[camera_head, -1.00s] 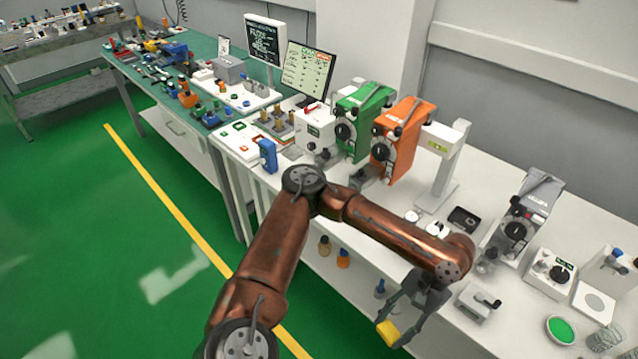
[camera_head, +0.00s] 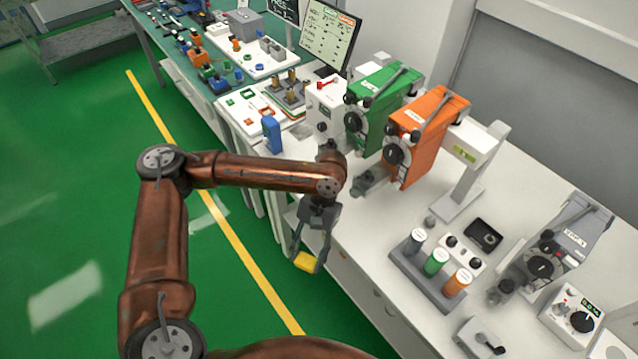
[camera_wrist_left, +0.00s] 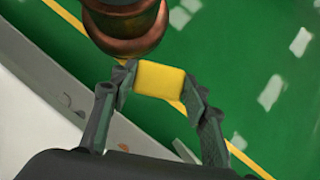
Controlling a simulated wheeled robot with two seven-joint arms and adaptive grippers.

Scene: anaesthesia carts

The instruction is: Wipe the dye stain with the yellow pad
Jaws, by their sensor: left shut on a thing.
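My left gripper (camera_head: 309,247) is shut on the yellow pad (camera_head: 306,262). It holds the pad in the air beside the front edge of the white bench (camera_head: 372,240), over the green floor. In the left wrist view the yellow pad (camera_wrist_left: 160,80) sits between the two fingertips of my left gripper (camera_wrist_left: 158,84). I cannot make out a dye stain in either view. My right gripper is not in view.
On the bench stand a green machine (camera_head: 375,105), an orange machine (camera_head: 426,135), a rack (camera_head: 422,283) with coloured-top cylinders, and a grey machine (camera_head: 560,250). A blue object (camera_head: 272,134) stands near the bench's left end. The floor (camera_head: 80,200) is open.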

